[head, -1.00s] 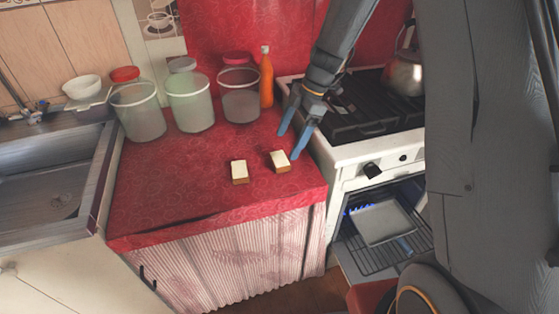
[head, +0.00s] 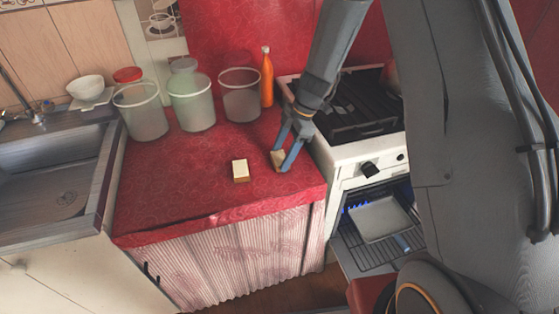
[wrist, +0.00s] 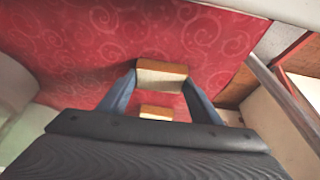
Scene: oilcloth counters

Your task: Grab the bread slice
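Two small bread slices with pale tops and brown crust lie on the red counter. The right slice (head: 278,157) is between the fingertips of my gripper (head: 281,161), which partly hide it. In the wrist view this slice (wrist: 162,73) spans the space between the tips of my gripper (wrist: 160,77). The fingers are apart, one at each end of it; whether they touch it is hard to tell. The other slice (head: 240,170) lies free to the left. It also shows in the wrist view (wrist: 157,112), smaller and partly cut off by the gripper body.
Three tall translucent containers (head: 192,102) and an orange bottle (head: 267,77) stand at the back of the counter (head: 180,185). A stove (head: 350,150) with an open oven adjoins on the right, a sink (head: 50,190) on the left. The counter's front left is clear.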

